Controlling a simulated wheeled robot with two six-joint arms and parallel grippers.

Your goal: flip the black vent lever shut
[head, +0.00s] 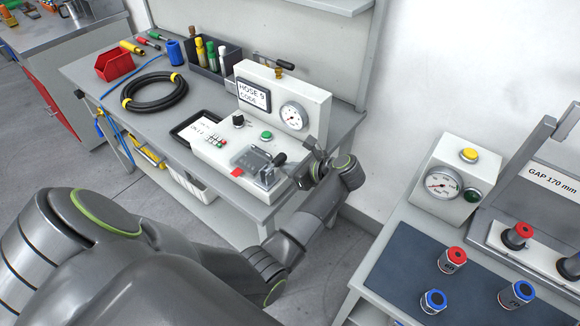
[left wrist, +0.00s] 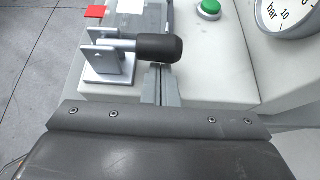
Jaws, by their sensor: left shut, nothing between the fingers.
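A black vent lever (head: 286,65) sits on a brass valve (head: 278,73) on top of the upright panel of the test unit. It lies roughly level; the left wrist view does not show it. My left gripper (head: 312,152) is shut and empty, below the panel at the unit's right front. It is beside a clamp (head: 266,176) with a black handle (head: 279,160). In the left wrist view the closed fingers (left wrist: 162,84) are just below and right of the black clamp handle (left wrist: 159,47); I cannot tell if they touch. My right gripper is not in view.
The panel holds a gauge (head: 293,116) and a code display (head: 254,95). A green button (head: 266,135) sits on the unit's base. A coiled black hose (head: 154,91) lies left on the grey bench (head: 110,108). A second bench with a gauge box (head: 456,180) stands right.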

